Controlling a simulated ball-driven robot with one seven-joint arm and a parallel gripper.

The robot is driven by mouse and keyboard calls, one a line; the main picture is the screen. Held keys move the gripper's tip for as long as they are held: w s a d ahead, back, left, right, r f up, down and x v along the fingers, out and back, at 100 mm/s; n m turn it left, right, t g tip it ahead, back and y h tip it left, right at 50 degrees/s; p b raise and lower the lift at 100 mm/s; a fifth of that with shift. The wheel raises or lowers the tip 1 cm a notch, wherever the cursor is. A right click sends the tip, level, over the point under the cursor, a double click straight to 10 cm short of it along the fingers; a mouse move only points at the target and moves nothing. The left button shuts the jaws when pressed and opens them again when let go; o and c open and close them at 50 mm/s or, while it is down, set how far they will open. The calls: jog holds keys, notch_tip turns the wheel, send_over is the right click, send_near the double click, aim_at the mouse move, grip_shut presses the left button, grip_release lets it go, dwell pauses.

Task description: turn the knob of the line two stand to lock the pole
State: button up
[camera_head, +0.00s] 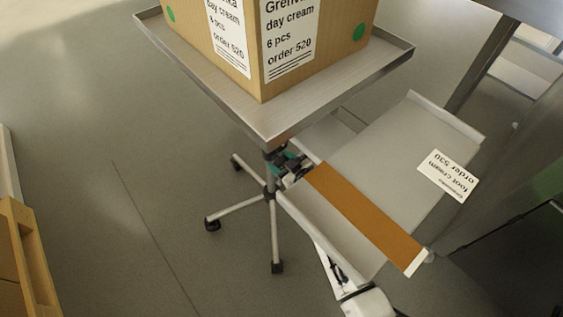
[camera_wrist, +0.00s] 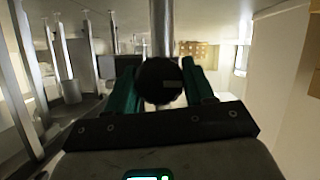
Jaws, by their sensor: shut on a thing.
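The stand has a square steel tray top (camera_head: 262,128) on a pole (camera_wrist: 162,28) with a wheeled base (camera_head: 270,196). In the wrist view the round black knob (camera_wrist: 160,82) sits on the pole, between the teal fingers of my gripper (camera_wrist: 163,88). The fingers close on it from both sides. In the head view my gripper (camera_head: 288,165) is at the pole just below the tray, partly covered by the tray and a grey panel. The knob cannot be made out there. I cannot tell from these frames how far the knob is turned.
A cardboard box (camera_head: 315,45) labelled day cream, order 520, stands on the stand's tray. A grey panel (camera_head: 375,150) with an orange strip and a foot cream, order 530 label lies over my arm's area. A wooden pallet (camera_head: 25,250) is at left. Floor left of the stand is clear.

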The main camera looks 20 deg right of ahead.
jog(key=shift+d+f+m+g+y+b, duration=0.1)
jog(key=shift+m+g+y+b, duration=0.2)
jog(key=shift+m+y+b, duration=0.7)
jog(key=m+y+b, duration=0.2)
jog(key=m, duration=0.1)
jog(key=shift+w+m+b, duration=0.1)
jog(key=shift+m+b, duration=0.3)
jog(key=m+y+b, duration=0.1)
jog(key=m+y, duration=0.1)
jog(key=m, duration=0.2)
jog(key=shift+d+y+b, duration=0.1)
jog(key=shift+y+b, duration=0.2)
jog(key=shift+b, duration=0.1)
jog(key=shift+m+y+b, duration=0.5)
jog(key=shift+m+y, duration=0.1)
jog(key=shift+m, duration=1)
jog(key=shift+t, duration=0.4)
jog(key=o, duration=1)
